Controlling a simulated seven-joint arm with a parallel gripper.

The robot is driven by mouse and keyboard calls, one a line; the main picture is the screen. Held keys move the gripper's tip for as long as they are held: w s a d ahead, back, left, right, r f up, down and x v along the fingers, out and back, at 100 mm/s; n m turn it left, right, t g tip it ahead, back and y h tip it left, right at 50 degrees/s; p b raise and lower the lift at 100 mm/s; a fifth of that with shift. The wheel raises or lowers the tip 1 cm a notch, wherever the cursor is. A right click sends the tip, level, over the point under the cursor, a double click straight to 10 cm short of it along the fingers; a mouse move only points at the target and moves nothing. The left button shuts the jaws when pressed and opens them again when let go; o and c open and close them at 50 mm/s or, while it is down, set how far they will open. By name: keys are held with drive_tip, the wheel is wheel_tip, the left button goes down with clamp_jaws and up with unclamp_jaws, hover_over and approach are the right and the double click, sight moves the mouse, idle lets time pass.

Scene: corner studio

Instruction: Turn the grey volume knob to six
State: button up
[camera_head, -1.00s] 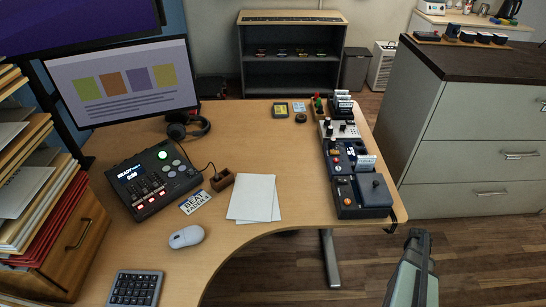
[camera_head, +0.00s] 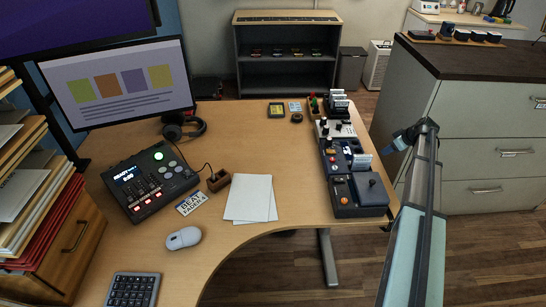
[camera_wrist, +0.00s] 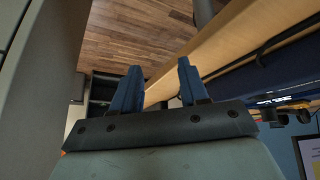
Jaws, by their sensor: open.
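My gripper (camera_head: 398,143) is beyond the right edge of the desk, to the right of a row of dark control boxes (camera_head: 342,211). Its two blue fingers (camera_wrist: 158,82) are apart in the wrist view, with nothing between them. The nearest box carries a dark grey-blue round-topped knob (camera_head: 372,182) at its right. Smaller controls sit on the boxes behind it, and a pale box (camera_head: 324,130) with dark knobs stands farther back. The numerals and labels are too small to read, so I cannot tell which control is the grey volume knob.
A drawer cabinet (camera_head: 483,145) stands close to the right of my gripper. A fader console (camera_head: 140,200), a mouse (camera_head: 183,238) and paper (camera_head: 249,198) lie on the desk (camera_head: 290,152), whose middle is largely clear.

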drive_tip(key=shift+n+y, duration=0.6)
drive_tip(key=shift+y, duration=0.1)
drive_tip(key=w+a+r, duration=0.2)
drive_tip(key=a, duration=0.1)
drive_tip(key=w+a+r, duration=0.1)
drive_tip(key=a+r, duration=0.1)
drive_tip(key=shift+a+r, duration=0.1)
drive_tip(key=shift+a, duration=0.15)
drive_tip(key=w+a+r+n+g, duration=0.1)
drive_tip(key=a+r+n+g, duration=0.2)
drive_tip(key=a, duration=1.5)
drive_tip(key=w+a+r+n+g, duration=0.1)
drive_tip(key=a+r+n, duration=0.25)
drive_tip(key=a, duration=1.35)
drive_tip(key=n+g+h, duration=0.1)
drive_tip(key=n+h, duration=0.3)
drive_tip(key=n, duration=0.4)
approach(187, 171)
drive_tip(key=f, duration=0.8)
drive_tip(key=shift+w+a+f, duration=0.1)
drive_tip(key=shift+w+f, duration=0.1)
clamp_jaws()
